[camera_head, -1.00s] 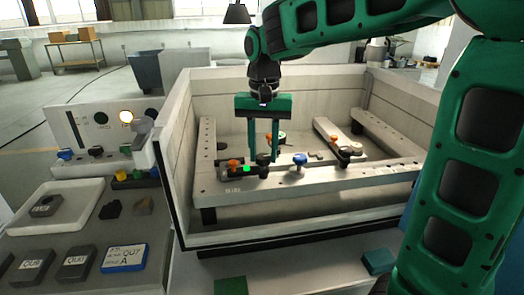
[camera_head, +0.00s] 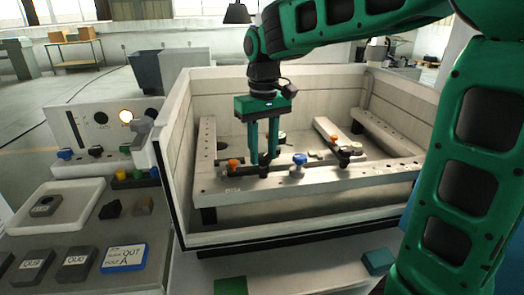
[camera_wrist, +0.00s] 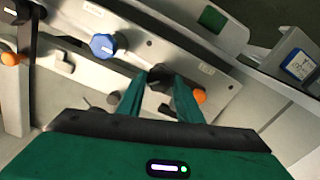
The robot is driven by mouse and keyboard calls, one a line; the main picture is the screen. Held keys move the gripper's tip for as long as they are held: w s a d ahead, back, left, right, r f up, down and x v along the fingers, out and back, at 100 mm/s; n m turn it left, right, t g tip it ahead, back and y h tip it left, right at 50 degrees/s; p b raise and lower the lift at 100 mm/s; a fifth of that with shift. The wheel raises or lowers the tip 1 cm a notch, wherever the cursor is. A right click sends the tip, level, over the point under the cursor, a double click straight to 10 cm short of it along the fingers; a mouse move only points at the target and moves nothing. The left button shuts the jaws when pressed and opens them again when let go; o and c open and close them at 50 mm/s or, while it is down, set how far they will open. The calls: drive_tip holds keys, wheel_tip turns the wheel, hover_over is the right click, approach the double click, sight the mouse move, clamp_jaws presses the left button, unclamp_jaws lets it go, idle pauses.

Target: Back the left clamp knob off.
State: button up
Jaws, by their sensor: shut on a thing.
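The left clamp knob (camera_wrist: 158,77) is dark and round with a pale mark on top. It sits on the clamp bar at the front rail of the bath, and the head view shows it low between the fingers (camera_head: 264,158). My gripper (camera_head: 264,152) comes down from above, its fingers shut on the knob's sides; the wrist view shows the fingertips (camera_wrist: 163,80) against it. The fingers hide part of the knob. An orange piece (camera_head: 233,163) stands just left of it on the bar, and also shows in the wrist view (camera_wrist: 199,95).
A blue knob (camera_head: 299,158) stands close right of my gripper on the rail (camera_head: 320,178). Another dark knob (camera_head: 344,158) is farther right. Bath walls (camera_head: 168,150) surround the work area. A tray (camera_head: 92,190) and labelled blocks lie outside, left.

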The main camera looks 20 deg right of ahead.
sight(263, 155)
drive_tip(key=n, duration=1)
drive_tip(key=shift+n, duration=2.3)
drive_tip(key=shift+w+d+r, duration=0.1)
drive_tip(key=o, duration=1)
drive_tip(key=shift+o, duration=0.2)
wheel_tip(263, 155, up, 11)
drive_tip(key=shift+f, duration=0.2)
